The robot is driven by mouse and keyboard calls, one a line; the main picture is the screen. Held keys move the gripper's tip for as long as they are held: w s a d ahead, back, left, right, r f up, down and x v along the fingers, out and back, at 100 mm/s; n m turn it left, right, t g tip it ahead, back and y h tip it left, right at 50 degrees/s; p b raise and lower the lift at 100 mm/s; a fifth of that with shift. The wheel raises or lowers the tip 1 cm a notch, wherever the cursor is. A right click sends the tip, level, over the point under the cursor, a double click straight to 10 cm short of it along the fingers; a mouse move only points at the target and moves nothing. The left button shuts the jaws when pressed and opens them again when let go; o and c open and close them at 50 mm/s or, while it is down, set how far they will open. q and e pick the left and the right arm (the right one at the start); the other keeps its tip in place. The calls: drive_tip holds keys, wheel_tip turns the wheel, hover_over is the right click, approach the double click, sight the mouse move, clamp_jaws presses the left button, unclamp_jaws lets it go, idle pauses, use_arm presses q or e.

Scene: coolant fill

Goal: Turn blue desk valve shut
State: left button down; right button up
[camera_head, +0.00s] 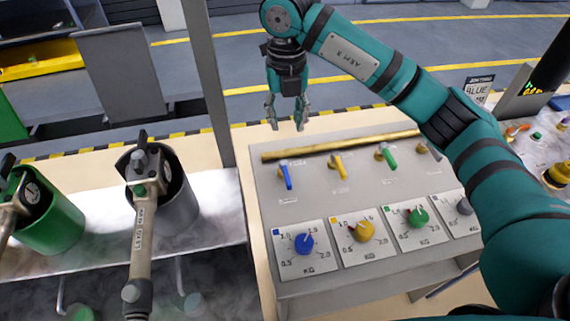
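The blue desk valve (286,176) is a small blue lever with a pale top at the left end of a row of levers on the grey sloped desk panel (262,205). Its handle points roughly toward the panel's front edge. My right gripper (287,126) is above the panel's back edge, beyond the blue lever in the picture. Its fingers point down, spread apart and empty, and do not touch the lever. My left gripper is not in view.
Yellow (340,169), green (386,157) and grey levers continue the row. Blue (304,243), yellow and green dials sit below them. A brass-coloured bar (340,145) runs along the panel's back. A grey post (208,80) and tanks (180,200) stand left. My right arm covers the panel's right side.

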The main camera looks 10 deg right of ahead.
sight(286, 171)
wheel_tip(286, 171, down, 16)
drive_tip(key=p, duration=0.4)
drive_tip(key=shift+r+p, duration=0.2)
drive_tip(key=shift+p, duration=0.2)
drive_tip(key=shift+f, duration=0.7)
clamp_jaws()
drive_tip(key=shift+r, duration=0.1)
